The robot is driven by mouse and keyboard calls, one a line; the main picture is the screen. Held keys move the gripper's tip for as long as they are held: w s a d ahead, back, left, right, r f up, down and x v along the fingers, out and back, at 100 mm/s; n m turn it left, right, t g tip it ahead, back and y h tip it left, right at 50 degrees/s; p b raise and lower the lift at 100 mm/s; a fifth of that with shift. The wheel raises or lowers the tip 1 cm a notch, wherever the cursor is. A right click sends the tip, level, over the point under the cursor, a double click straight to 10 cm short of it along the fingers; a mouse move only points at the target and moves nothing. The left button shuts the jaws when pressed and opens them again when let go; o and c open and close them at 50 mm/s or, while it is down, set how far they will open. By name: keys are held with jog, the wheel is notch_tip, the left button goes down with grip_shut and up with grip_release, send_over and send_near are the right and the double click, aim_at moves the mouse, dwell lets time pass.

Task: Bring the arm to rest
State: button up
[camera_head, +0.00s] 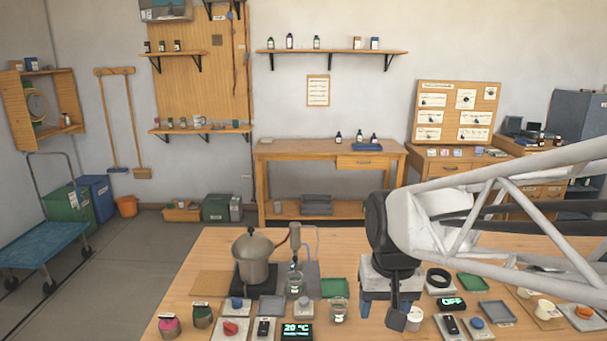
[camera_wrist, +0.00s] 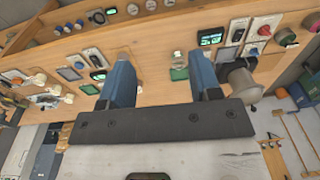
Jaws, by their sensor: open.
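My gripper (camera_head: 388,306) hangs above the wooden bench (camera_head: 215,262), right of the middle in the head view. In the wrist view my gripper (camera_wrist: 163,68) shows two blue fingers spread wide apart with nothing between them. The arm reaches in from the right. The metal still pot (camera_head: 254,262) stands upright on a dark heater, left of my gripper and apart from it. The pot (camera_wrist: 243,82) also shows beside the right finger in the wrist view. The bench surface directly under the fingers is partly hidden in the head view.
A glass beaker (camera_head: 339,310) stands just left of my gripper. A display (camera_head: 297,332) reads 20 °C; another (camera_head: 451,303) reads OFF. A black ring (camera_head: 438,278), a grey tray (camera_head: 497,311) and several knob plates lie to the right. A green tray (camera_head: 334,287) lies behind the beaker.

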jog(key=s+d+t, duration=0.1)
jog(key=s+d, duration=0.3)
jog(key=s, duration=0.7)
jog(key=shift+d+t+h, duration=0.3)
jog(key=shift+d, duration=0.05)
dwell(0.6)
